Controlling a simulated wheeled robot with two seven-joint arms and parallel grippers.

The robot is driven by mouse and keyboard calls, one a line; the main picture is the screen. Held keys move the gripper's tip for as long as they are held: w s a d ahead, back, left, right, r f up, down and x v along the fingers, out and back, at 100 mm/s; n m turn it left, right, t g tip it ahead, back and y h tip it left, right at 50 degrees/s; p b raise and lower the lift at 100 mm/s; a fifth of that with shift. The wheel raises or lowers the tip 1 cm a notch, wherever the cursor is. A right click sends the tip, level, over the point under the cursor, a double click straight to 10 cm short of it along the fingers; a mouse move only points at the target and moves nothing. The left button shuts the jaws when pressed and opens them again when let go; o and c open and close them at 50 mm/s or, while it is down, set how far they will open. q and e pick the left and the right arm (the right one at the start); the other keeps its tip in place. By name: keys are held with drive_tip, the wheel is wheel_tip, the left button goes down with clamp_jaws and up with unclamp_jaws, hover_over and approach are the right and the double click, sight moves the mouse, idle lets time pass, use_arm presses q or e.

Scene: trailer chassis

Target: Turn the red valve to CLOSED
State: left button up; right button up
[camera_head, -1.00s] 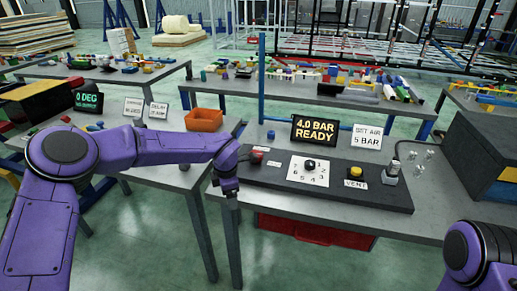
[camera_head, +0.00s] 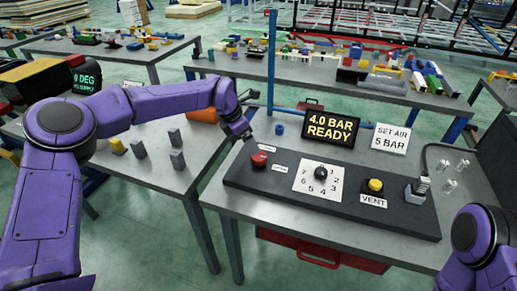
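The red valve (camera_head: 260,158) is a small red knob at the left end of the black panel (camera_head: 393,221). Small white labels sit beside it, too small to read. The valve's exact turn position is hard to tell. My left gripper (camera_head: 247,138) points down just behind and left of the valve, seemingly apart from it. Its fingers are too small and dark to show whether they are open. My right gripper is outside the view; only part of my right arm shows at lower right.
The panel also holds a numbered dial (camera_head: 319,185), a yellow VENT button (camera_head: 375,186) and a metal fitting (camera_head: 417,190). Behind stand a display (camera_head: 329,130) reading "4.0 BAR READY" and a "SET AIR 5 BAR" sign (camera_head: 390,139). An orange bin (camera_head: 203,115) is partly behind my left arm.

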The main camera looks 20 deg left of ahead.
sight(259, 155)
use_arm(q)
drive_tip(key=d+f, duration=0.1)
drive_tip(key=f+p, duration=0.1)
drive_tip(key=shift+s+d+f, duration=0.1)
drive_tip(key=shift+d+f, duration=0.25)
drive_tip(key=shift+d, duration=0.05)
drive_tip(key=x, duration=0.2)
drive_tip(key=w+p+x, duration=0.1)
drive_tip(key=x, duration=0.2)
drive_tip(key=shift+a, duration=0.15)
drive_tip(key=shift+s+r, duration=0.2)
drive_tip(key=shift+s, duration=0.15)
drive_tip(key=c, duration=0.4)
drive_tip(key=shift+f, duration=0.1)
drive_tip(key=c, duration=0.6)
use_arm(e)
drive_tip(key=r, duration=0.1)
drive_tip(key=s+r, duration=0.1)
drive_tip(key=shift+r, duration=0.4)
